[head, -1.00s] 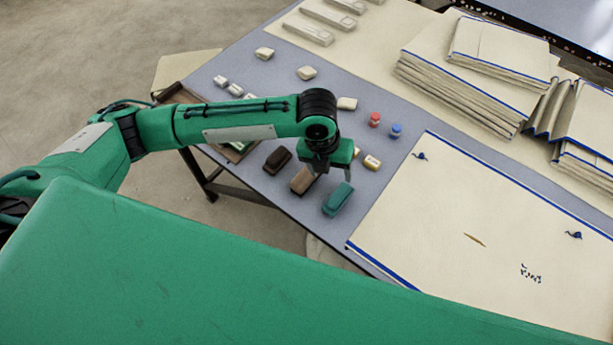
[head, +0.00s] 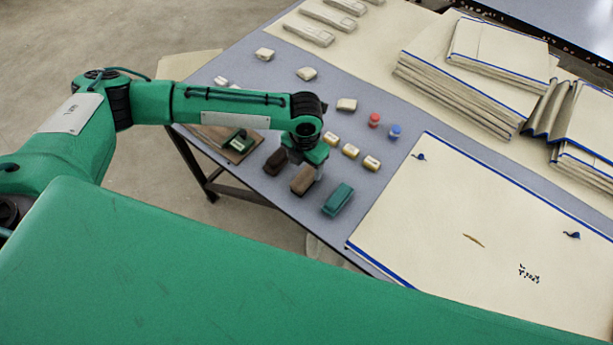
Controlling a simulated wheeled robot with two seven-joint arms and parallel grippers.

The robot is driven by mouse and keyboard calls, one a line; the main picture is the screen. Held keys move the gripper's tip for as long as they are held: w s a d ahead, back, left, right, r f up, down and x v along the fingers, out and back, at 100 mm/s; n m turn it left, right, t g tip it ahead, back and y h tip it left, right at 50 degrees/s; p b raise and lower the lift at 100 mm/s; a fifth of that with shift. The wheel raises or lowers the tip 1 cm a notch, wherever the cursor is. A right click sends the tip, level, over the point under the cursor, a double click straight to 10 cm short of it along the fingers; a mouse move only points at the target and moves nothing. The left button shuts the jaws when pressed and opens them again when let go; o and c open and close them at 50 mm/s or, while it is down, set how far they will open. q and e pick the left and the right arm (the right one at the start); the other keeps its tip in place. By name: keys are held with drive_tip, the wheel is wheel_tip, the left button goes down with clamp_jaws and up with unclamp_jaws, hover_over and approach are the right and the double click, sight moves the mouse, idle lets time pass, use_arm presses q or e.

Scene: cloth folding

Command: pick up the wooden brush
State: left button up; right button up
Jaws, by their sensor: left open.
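A brown, block-shaped brush (head: 302,181), apparently the wooden one, lies on the grey table between a dark brown block (head: 276,162) and a teal block (head: 338,200). My left gripper (head: 308,167) points down at the far end of the brown brush. Its fingers are mostly hidden under the wrist, so I cannot tell whether they touch the brush. The gripper is open and holds nothing that I can see. My right gripper is out of view.
A cream cloth with blue edges (head: 450,210) lies at the right. Folded cloth stacks (head: 450,85) stand behind. The table's front edge is close to the blocks.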

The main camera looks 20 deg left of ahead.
sight(306, 174)
use_arm(q)
drive_tip(key=f, duration=0.2)
drive_tip(key=f+p, duration=0.1)
drive_tip(key=f, duration=0.2)
drive_tip(key=shift+d+f, duration=0.2)
drive_tip(key=shift+f, duration=0.15)
drive_tip(key=shift+c, duration=0.3)
drive_tip(key=c, duration=1.1)
